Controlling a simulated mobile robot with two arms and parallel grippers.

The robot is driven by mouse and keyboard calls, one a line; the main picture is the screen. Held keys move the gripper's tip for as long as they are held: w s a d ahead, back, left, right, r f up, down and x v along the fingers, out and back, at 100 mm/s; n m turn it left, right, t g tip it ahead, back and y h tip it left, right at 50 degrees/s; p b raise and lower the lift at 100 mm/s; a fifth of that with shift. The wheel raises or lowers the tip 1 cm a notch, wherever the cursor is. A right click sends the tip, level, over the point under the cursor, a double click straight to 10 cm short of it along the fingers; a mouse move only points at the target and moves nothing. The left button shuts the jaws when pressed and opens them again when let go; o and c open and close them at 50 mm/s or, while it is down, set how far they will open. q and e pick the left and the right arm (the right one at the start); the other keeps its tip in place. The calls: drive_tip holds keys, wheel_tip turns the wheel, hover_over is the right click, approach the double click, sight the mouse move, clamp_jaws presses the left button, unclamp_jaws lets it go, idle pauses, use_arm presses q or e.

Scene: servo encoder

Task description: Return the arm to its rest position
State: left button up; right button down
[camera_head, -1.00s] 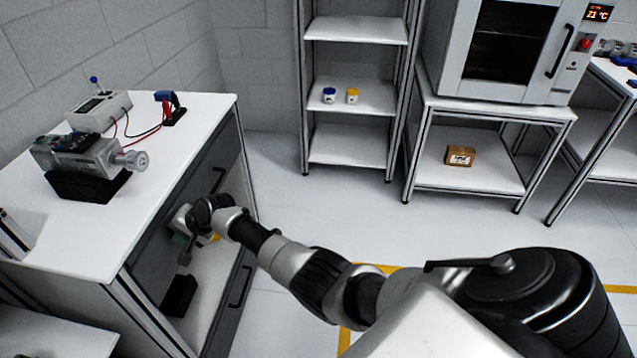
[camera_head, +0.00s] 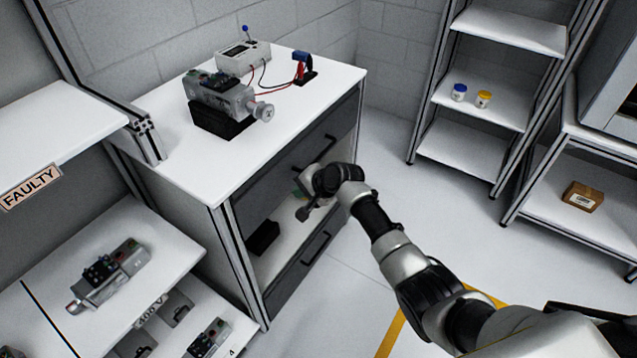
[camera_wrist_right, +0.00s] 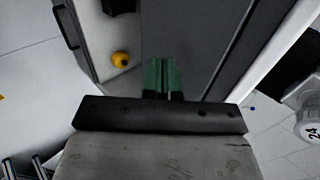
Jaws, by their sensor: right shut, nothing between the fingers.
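My right arm reaches in from the lower right of the head view. Its gripper (camera_head: 299,194) is in front of the open shelf space of the white-topped cabinet (camera_head: 190,165), below a drawer handle. In the right wrist view its green fingers (camera_wrist_right: 162,76) are together with nothing between them. The gripper is partly hidden behind my wrist in the head view. My left gripper is not in view.
A servo motor (camera_head: 222,97) on a black block and a wired meter box (camera_head: 243,56) stand on the cabinet top. A FAULTY-labelled shelf (camera_head: 50,130) is at left. In the wrist view a yellow thing (camera_wrist_right: 120,59) lies near the fingers. Open floor (camera_head: 400,150) lies right of the cabinet.

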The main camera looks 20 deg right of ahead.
drive_tip(key=v, duration=0.6)
drive_tip(key=shift+s+d, duration=0.1)
drive_tip(key=shift+s, duration=0.05)
drive_tip(key=s+d+f+n+g+h, duration=0.1)
drive_tip(key=s+d+f+n+h, duration=0.15)
drive_tip(key=s+f, duration=1)
drive_tip(key=s+d+f+n+g+h, duration=0.25)
drive_tip(key=s+f, duration=0.55)
drive_tip(key=f, duration=0.9)
drive_tip(key=s+f+n, duration=0.2)
drive_tip(key=s+f, duration=0.2)
drive_tip(key=s, duration=0.7)
drive_tip(key=s+d+f+n+g, duration=0.1)
drive_tip(key=s+f, duration=0.3)
drive_tip(key=s, duration=0.7)
drive_tip(key=s+d+f+n+g+h, duration=0.1)
drive_tip(key=s+f+n, duration=0.3)
drive_tip(key=s, duration=0.7)
drive_tip(key=shift+s+d+f, duration=0.25)
drive_tip(key=shift+s+f, duration=0.1)
drive_tip(key=shift+f, duration=0.2)
drive_tip(key=shift+g, duration=0.25)
